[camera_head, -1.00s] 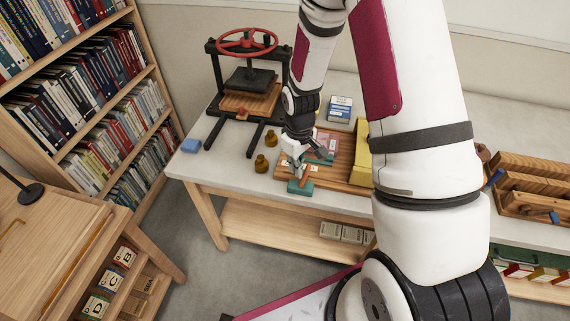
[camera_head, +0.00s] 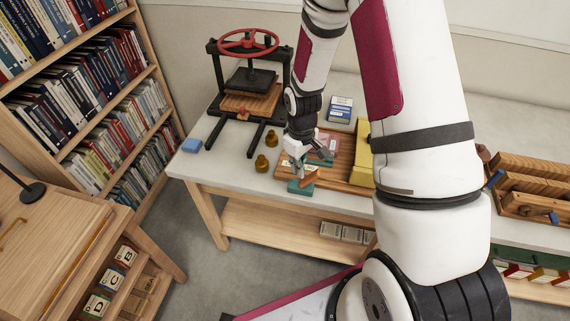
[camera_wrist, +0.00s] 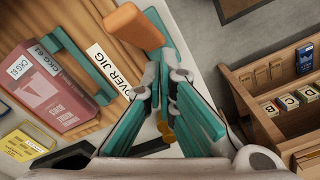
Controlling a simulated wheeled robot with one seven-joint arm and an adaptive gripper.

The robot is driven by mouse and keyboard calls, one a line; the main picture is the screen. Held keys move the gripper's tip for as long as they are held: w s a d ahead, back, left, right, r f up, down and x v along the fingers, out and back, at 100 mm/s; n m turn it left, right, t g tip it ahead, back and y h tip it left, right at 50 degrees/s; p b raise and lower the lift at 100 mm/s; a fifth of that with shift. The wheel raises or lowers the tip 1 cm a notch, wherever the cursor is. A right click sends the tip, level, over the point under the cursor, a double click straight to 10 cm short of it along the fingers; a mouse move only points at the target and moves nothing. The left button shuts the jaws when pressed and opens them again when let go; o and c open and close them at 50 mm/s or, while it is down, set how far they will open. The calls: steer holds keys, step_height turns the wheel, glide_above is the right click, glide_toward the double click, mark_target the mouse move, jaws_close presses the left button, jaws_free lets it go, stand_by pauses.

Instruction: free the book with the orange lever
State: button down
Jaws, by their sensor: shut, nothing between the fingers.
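The orange lever (camera_head: 309,181) lies at the front edge of the bench by a teal block (camera_head: 298,188). My gripper (camera_head: 298,170) is low over the board beside the lever, shut and empty. Its fingers also show in the wrist view (camera_wrist: 166,78). Whether they touch the lever is unclear.
A book press (camera_head: 245,80) with a red wheel stands at the back left. Two brass weights (camera_head: 262,164) and a blue block (camera_head: 191,145) stand left of the board. A yellow block (camera_head: 361,155) stands on its right. My arm hides part of the bench.

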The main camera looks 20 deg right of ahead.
steer(key=shift+w+a, duration=0.15)
steer(key=shift+a, duration=0.05)
step_height(320, 180, up, 10)
steer(key=p, duration=0.3)
stand_by(0.6)
steer(key=shift+r, duration=0.15)
steer(key=s+a+r+m+t, duration=0.1)
steer(key=s+r, duration=0.3)
steer(key=r, duration=0.6)
steer(key=s+a+r+m+t, duration=0.1)
steer(key=s+r+t, duration=0.15)
steer(key=r, duration=0.75)
steer(key=s+a+r+m+t, duration=0.1)
steer(key=s+r, duration=0.3)
steer(key=s, duration=0.3)
steer(key=s+a+r+m+t+b, duration=0.1)
steer(key=s+r, duration=0.3)
steer(key=s, duration=0.4)
steer(key=shift+a+r+m, duration=0.15)
steer(key=shift+a+m, duration=0.25)
